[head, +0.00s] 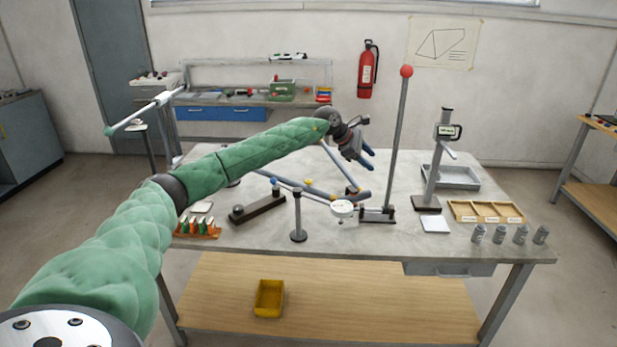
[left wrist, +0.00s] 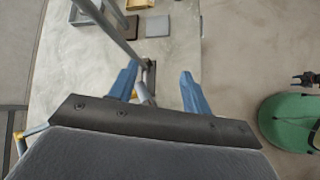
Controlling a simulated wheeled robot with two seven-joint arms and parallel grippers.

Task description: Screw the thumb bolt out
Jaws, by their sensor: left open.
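My right gripper does not show clearly in either view.
A tall post with a red ball (head: 406,72) stands just right of my left gripper. A wooden tray (head: 487,202) and several grey cylinders are at the right.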

